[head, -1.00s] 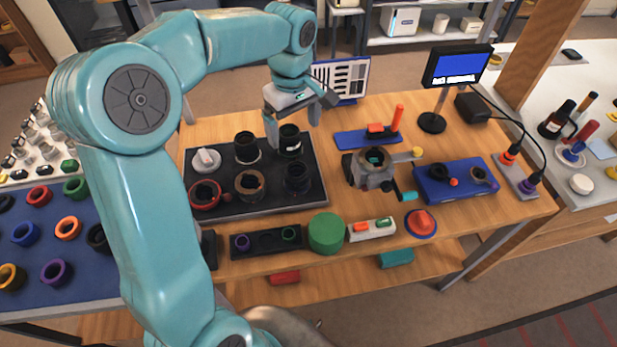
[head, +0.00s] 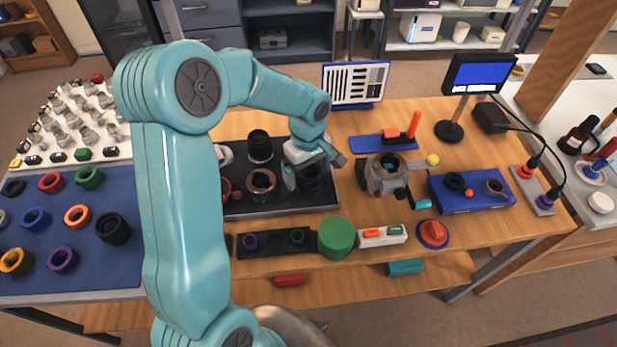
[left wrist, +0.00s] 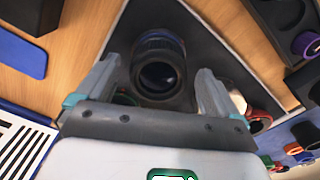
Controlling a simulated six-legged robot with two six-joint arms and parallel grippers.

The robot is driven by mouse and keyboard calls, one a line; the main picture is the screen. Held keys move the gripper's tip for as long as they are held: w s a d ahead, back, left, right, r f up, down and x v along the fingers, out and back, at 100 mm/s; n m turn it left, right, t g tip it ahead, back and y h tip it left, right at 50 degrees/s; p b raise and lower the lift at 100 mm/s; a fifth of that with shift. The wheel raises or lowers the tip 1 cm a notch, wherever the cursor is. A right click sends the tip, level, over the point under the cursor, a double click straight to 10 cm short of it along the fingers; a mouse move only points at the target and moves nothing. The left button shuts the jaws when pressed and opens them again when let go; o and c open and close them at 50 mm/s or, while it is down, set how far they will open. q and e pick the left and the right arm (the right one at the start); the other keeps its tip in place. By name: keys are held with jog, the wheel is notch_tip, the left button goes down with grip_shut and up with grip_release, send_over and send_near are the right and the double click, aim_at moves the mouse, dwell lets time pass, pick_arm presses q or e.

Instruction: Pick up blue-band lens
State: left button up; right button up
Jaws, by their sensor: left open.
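The lens under my left gripper (head: 308,170) is a dark cylinder (head: 312,183) standing upright at the front right of the black tray (head: 328,204). My right gripper is in neither view.
A dark lens (head: 260,146) and a brown-ringed lens (head: 261,183) stand to the left on the tray. A red ring part is partly behind my arm. A metal clamp fixture (head: 384,176) stands to the right; a green cylinder (head: 337,237) is in front.

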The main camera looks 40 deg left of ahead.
pick_arm(q)
jog(key=shift+w+d+f, duration=0.1)
jog(key=shift+f, duration=1.2)
jog(key=c, duration=1.3)
jog(key=shift+r, duration=0.1)
